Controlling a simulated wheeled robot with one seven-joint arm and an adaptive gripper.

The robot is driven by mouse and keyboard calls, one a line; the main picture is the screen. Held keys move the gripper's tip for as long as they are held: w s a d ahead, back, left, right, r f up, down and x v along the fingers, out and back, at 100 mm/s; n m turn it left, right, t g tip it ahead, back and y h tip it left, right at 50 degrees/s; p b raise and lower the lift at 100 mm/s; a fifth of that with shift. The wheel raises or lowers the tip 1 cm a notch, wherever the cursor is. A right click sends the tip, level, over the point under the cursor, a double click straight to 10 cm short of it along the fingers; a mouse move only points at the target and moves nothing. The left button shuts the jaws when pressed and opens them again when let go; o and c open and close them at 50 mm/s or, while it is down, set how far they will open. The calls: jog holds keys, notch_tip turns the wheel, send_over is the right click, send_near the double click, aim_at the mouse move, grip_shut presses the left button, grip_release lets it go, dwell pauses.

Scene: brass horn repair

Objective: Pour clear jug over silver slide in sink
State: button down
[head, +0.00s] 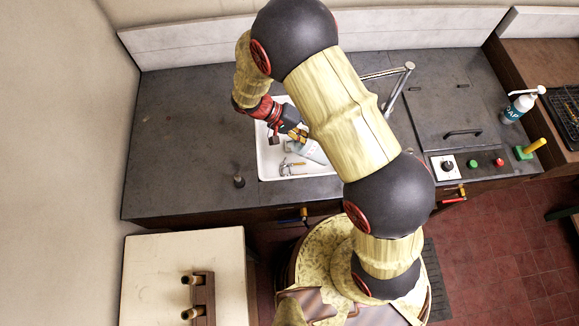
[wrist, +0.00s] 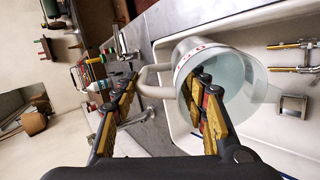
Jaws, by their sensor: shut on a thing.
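The clear jug (head: 311,151) is over the white sink (head: 267,166) in the head view, partly hidden by my arm. In the wrist view the jug (wrist: 236,82) shows its round rim, red markings and a pale handle (wrist: 149,82). My gripper (head: 297,133) is shut on the jug; in the wrist view its fingers (wrist: 160,112) lie on both sides of the handle area. The exact contact is hard to see. I cannot tell the jug's tilt or any flow. The silver slide (head: 288,168) lies in the sink beside the jug; its tubes (wrist: 291,69) show at the wrist view's right.
A faucet (head: 400,85) stands behind my arm at the sink's right. A soap bottle (head: 520,106), a green block with a yellow handle (head: 531,149) and buttons (head: 473,164) are farther right. The counter (head: 185,130) left of the sink is mostly clear.

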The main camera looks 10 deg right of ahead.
jog(key=shift+a+r, duration=0.1)
dwell(0.6)
jog(key=shift+w+a+r+h, duration=0.15)
jog(key=shift+r+h, duration=0.1)
jog(key=shift+h, duration=0.15)
